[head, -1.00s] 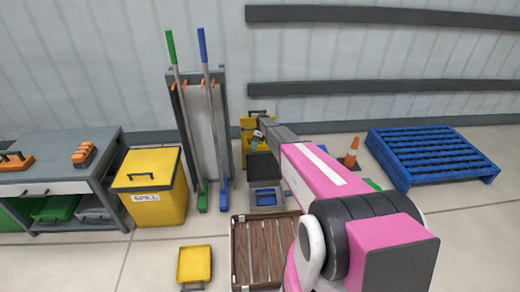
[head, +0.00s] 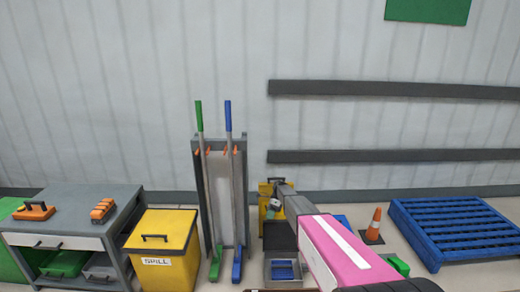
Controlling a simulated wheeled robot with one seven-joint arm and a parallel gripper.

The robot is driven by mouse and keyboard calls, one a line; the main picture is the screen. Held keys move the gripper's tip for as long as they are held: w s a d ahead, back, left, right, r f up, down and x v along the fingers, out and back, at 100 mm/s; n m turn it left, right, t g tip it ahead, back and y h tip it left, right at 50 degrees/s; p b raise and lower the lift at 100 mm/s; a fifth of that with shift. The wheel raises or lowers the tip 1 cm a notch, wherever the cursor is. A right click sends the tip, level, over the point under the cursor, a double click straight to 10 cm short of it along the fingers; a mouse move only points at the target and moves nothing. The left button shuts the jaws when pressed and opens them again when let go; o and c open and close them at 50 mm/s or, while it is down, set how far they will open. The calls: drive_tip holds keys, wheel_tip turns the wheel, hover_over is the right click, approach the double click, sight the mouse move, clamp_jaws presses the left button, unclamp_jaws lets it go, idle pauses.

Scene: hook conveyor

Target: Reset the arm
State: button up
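My pink and grey arm reaches from the lower right of the head view toward the wall. My gripper (head: 273,208) is at its far end, small in the picture, in front of a yellow container (head: 266,190). Its fingers are too small and partly hidden to tell whether they are open or shut. I cannot make out anything held in it.
A yellow spill bin (head: 162,250) and a grey workbench (head: 75,205) stand left. A rack (head: 240,150) holds a green and a blue broom. A grey tray (head: 283,270) with blue inside, an orange cone (head: 375,226) and a blue pallet (head: 455,225) are near the arm.

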drive_tip(key=s+d+r+n+t+h, duration=0.1)
drive_tip(key=s+d+r+n, duration=0.3)
drive_tip(key=s, duration=0.7)
drive_tip(key=s+d+r+n+t+h, duration=0.2)
drive_tip(key=s+d+r+n+t, duration=0.2)
drive_tip(key=s+r+n, duration=0.4)
drive_tip(key=s+d+r+n+t+h, duration=0.1)
drive_tip(key=s+d+r+n+t, duration=0.2)
drive_tip(key=s, duration=1.3)
wheel_tip(320, 180, up, 4)
drive_tip(key=d+n, duration=0.1)
drive_tip(key=n, duration=0.2)
drive_tip(key=shift+d+f+h, duration=0.15)
drive_tip(key=shift+h, duration=0.15)
